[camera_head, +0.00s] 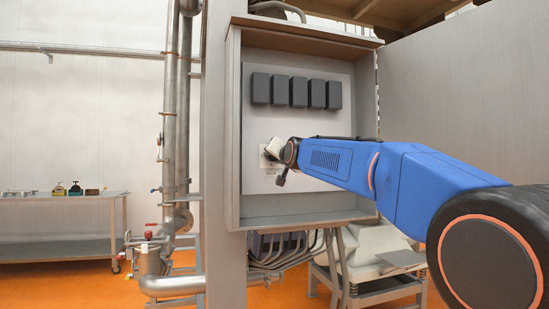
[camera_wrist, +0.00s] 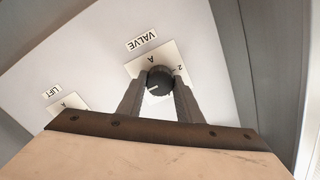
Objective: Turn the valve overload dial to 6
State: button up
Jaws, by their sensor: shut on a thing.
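The valve dial (camera_wrist: 159,82) is a round black knob with a white pointer line, on a white plate under a label reading VALVE (camera_wrist: 142,41). My gripper (camera_wrist: 160,92) is shut on the dial, one dark finger on each side of it. The plate shows an "A" above the knob and a "2" at its right; the other marks are hidden by the knob and fingers. In the head view my gripper (camera_head: 276,152) reaches the white panel inside the open cabinet, and the dial is hidden there.
A LIFT label (camera_wrist: 52,92) and its plate lie left of the dial in the wrist view. Several dark blocks (camera_head: 297,93) sit higher on the panel. The cabinet's side walls (camera_head: 233,130) and open door (camera_head: 455,100) flank the arm. Pipes (camera_head: 170,110) stand at left.

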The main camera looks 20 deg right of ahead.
jog(key=shift+f, duration=0.1)
jog(key=o, duration=1)
jog(key=shift+o, duration=0.2)
jog(key=s, duration=1.7)
jog(key=shift+s, duration=0.2)
jog(key=s+f+n+g, duration=0.2)
jog(key=s+f+g, duration=0.2)
jog(key=s+f, duration=0.7)
jog(key=s+f+n+g, duration=0.2)
jog(key=s+f+g, duration=0.2)
jog(key=s+f, duration=0.8)
jog(key=s+f+n+g, duration=0.3)
jog(key=s+f, duration=0.9)
jog(key=f, duration=1.5)
jog(key=shift+s+a+f+g, duration=0.2)
jog(key=shift+a+f+g, duration=0.15)
jog(key=shift+g, duration=0.75)
